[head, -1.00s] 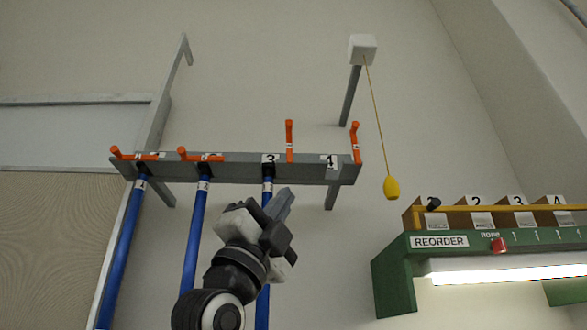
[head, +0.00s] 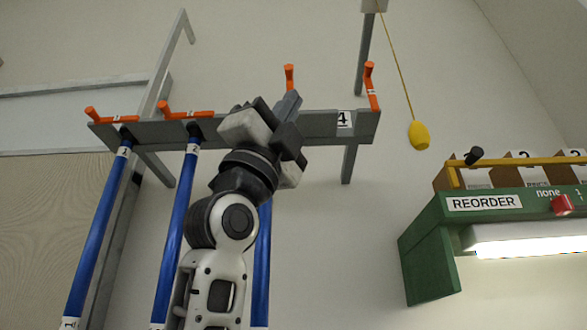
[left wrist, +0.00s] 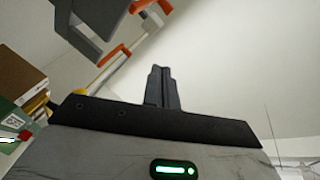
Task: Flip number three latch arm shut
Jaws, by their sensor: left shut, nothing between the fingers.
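The number three latch arm (head: 289,77) is orange and stands upright on the grey rack bar (head: 318,124). Its lower end is hidden behind my left gripper (head: 290,102), which is shut and empty in front of the bar. I cannot tell whether they touch. Latch arms one (head: 108,116) and two (head: 187,114) lie flat along the bar. Latch arm four (head: 371,86) stands upright at the right end. The third blue rod (head: 262,270) hangs partly hidden behind my arm. My right gripper is out of view.
Two more blue rods (head: 95,240) (head: 178,225) hang to the left. A yellow pull knob (head: 419,135) hangs on a cord right of the bar. The green REORDER shelf (head: 425,260) with cardboard boxes is at the right. The wall between is clear.

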